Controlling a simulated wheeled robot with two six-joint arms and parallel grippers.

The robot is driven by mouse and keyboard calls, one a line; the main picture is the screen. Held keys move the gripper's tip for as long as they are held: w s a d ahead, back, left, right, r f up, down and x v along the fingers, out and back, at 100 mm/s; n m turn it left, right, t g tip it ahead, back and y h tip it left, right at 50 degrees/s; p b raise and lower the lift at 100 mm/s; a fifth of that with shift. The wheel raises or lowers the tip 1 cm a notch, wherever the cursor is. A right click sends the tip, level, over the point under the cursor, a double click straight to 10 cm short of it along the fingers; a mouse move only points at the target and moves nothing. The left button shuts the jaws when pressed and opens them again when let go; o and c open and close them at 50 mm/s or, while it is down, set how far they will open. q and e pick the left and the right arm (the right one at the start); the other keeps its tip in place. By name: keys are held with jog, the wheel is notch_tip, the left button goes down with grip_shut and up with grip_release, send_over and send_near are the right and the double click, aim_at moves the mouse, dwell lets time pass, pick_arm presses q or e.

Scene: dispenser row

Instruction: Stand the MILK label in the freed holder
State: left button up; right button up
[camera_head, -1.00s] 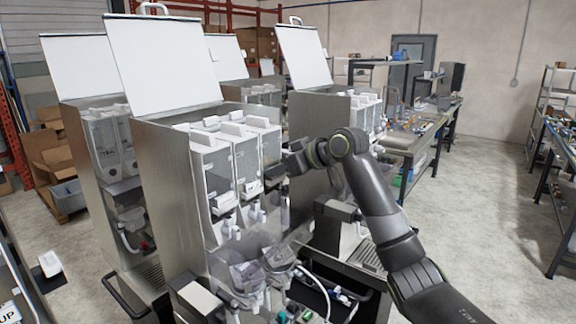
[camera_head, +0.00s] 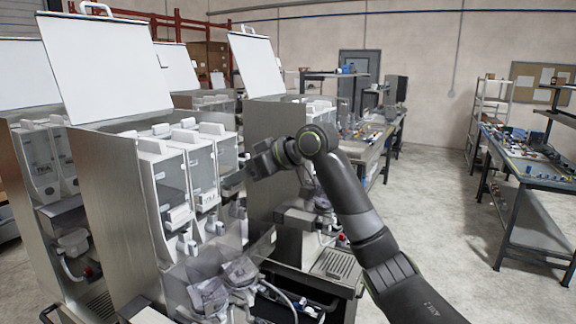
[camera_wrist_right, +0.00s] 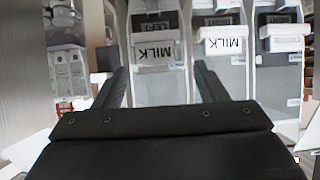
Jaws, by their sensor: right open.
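In the right wrist view, a white card reading MILK (camera_wrist_right: 157,50) stands at the front of a container, seen between my fingers. Another white MILK label (camera_wrist_right: 225,43), its letters upside down in this view, is on the neighbouring container to its right. In the head view, a white label (camera_head: 207,199) shows small on the front of the dispenser's containers. My right gripper (camera_head: 236,180) is open beside these containers; its fingers (camera_wrist_right: 158,85) have nothing clearly between them. I cannot tell which holder is free. My left gripper is not in view.
A third white label (camera_wrist_right: 285,44) is further right in the wrist view. The steel dispenser (camera_head: 120,205) has a raised white lid (camera_head: 105,68). More dispensers stand around it. A workbench (camera_head: 530,165) is at the right, with open floor (camera_head: 440,220) before it.

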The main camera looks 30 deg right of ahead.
jog(key=b+v, duration=0.5)
jog(key=v, duration=1)
jog(key=shift+d+f, duration=0.25)
jog(key=shift+f, duration=0.15)
jog(key=shift+s, duration=0.1)
